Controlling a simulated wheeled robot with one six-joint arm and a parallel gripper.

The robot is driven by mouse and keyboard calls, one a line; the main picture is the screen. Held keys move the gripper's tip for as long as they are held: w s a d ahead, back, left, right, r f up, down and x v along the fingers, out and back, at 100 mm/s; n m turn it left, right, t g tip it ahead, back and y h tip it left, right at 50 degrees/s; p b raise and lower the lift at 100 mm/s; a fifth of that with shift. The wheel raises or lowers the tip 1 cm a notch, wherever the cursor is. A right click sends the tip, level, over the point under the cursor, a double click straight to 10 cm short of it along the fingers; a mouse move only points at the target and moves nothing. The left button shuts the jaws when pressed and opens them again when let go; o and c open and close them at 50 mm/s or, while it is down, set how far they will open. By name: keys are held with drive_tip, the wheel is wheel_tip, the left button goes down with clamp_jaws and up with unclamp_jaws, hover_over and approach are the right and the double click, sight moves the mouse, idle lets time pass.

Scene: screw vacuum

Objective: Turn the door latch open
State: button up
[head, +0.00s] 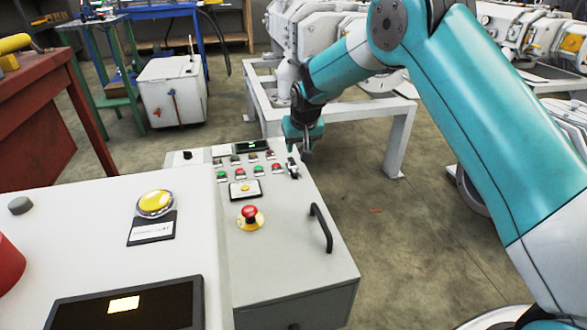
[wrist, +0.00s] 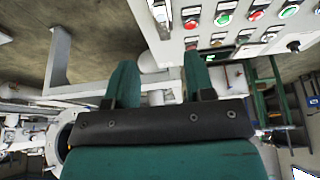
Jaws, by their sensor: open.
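A small dark latch-like part (head: 293,168) sits near the right edge of the grey control cabinet's top panel (head: 290,210); I take it as the door latch, but it is too small to tell its turn position. In the wrist view, a pale and dark part (wrist: 160,14) at the top edge may be the same latch, partly cut off. My gripper (head: 305,145) hangs just beyond and above this part, apparently apart from it. In the wrist view its two teal fingers (wrist: 158,75) are spread, with nothing held between them.
A black handle (head: 322,228) stands up near the panel's right edge. Several coloured buttons (head: 245,166) lie left of the latch, with a red emergency stop (head: 250,213) nearer. A white metal frame (head: 398,135) stands behind. The floor (head: 400,230) right of the cabinet is clear.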

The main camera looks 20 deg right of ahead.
sight(294, 167)
drive_tip(key=b+x, duration=0.3)
drive_tip(key=x, duration=0.7)
drive_tip(key=shift+f, duration=0.15)
drive_tip(key=shift+c, duration=0.2)
drive_tip(key=shift+a, duration=0.1)
clamp_jaws()
